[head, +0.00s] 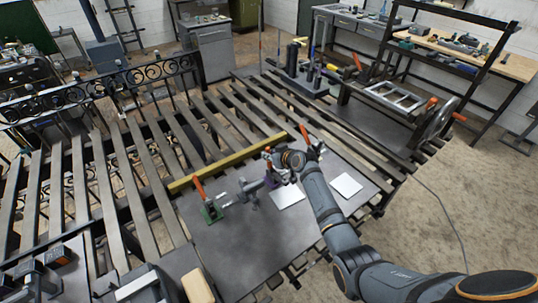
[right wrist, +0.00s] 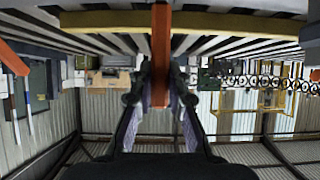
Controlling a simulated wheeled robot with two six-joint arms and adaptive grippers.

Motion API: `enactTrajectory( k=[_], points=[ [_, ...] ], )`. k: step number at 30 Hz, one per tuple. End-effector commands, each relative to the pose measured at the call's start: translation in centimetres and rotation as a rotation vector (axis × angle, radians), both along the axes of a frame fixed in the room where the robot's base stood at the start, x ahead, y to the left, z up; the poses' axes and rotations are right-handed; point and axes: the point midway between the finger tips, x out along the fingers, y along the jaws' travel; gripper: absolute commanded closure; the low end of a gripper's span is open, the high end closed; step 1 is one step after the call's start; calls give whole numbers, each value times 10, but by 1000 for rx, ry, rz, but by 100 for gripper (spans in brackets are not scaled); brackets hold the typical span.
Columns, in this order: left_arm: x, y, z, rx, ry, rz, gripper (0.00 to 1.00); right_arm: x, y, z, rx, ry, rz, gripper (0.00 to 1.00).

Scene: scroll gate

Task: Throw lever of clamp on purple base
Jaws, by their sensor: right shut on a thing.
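The clamp with the purple base (head: 269,181) stands on the dark plate at the centre of the head view, partly hidden by my right gripper. In the right wrist view an orange-red lever (right wrist: 160,55) stands between the fingers of my right gripper (right wrist: 160,88). The gripper is shut on this lever. In the head view my right gripper (head: 279,168) is at the purple-based clamp, and my arm comes in from the lower right. My left gripper is not in view.
A clamp with a green base (head: 212,213) and an orange lever (head: 197,188) stands to the left. Another red-orange lever (head: 305,133) shows just behind my right wrist. A yellow bar (head: 235,162) crosses the slatted table. White plates (head: 346,185) lie on the dark plate (head: 238,252), whose front is clear.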

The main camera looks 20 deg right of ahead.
Motion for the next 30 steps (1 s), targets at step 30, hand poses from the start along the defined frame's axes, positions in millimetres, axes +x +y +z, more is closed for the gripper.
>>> enactTrajectory(
  k=[30],
  points=[
    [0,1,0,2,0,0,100,-45,-17,29,-5,-2,0,60]
  ],
)
